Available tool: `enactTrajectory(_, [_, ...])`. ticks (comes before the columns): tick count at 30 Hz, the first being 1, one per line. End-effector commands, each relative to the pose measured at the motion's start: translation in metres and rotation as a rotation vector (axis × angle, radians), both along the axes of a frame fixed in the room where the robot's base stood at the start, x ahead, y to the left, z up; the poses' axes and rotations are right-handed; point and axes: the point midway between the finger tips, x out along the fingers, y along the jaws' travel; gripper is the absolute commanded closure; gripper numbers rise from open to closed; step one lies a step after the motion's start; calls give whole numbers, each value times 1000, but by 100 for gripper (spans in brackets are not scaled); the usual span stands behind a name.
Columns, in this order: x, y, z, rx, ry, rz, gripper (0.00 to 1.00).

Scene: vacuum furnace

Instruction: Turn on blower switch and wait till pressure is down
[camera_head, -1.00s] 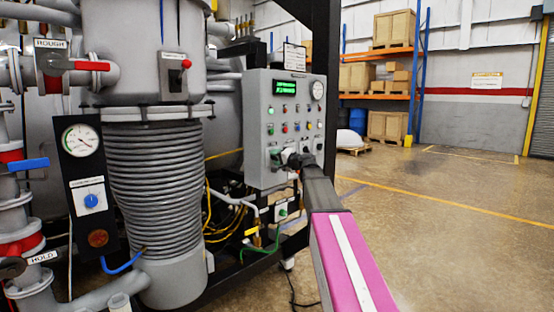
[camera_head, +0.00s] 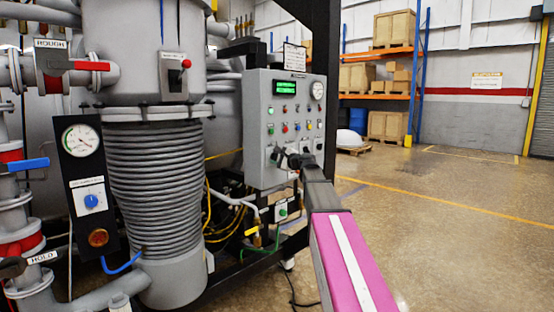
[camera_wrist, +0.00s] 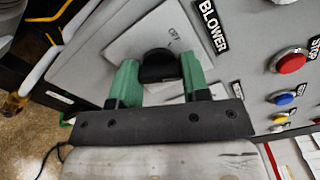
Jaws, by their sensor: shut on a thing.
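The blower switch (camera_wrist: 158,68) is a dark knob on a light plate in the wrist view, with "OFF" marked above it and a "BLOWER" label (camera_wrist: 209,25) beside it. My gripper (camera_wrist: 160,64) has its green fingers on both sides of the knob and is shut on it. In the head view my gripper (camera_head: 282,158) is at the lower left of the grey control panel (camera_head: 255,140). A green display (camera_head: 285,87) is lit there; its text is too small to read. Dial gauges are on the panel (camera_head: 317,89) and the black plate (camera_head: 80,139).
A red push button (camera_wrist: 291,61) and a blue one (camera_wrist: 284,99) sit right of the switch. Left of the panel stand a ribbed grey pump body (camera_head: 155,190), pipes and cables. The floor at right is clear.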

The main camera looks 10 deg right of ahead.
Motion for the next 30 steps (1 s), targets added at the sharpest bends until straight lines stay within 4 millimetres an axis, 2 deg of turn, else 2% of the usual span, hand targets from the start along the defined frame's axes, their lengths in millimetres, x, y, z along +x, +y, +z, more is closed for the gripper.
enactTrajectory(9, [0,0,-1,73,55,0,81])
enactTrajectory(23, [-1,0,-1,83,62,0,81])
enactTrajectory(24, [-1,0,-1,83,62,0,48])
enactTrajectory(25, [-1,0,-1,83,62,0,38])
enactTrajectory(26, [0,0,-1,83,62,0,32])
enactTrajectory(30, [0,0,-1,83,62,0,32])
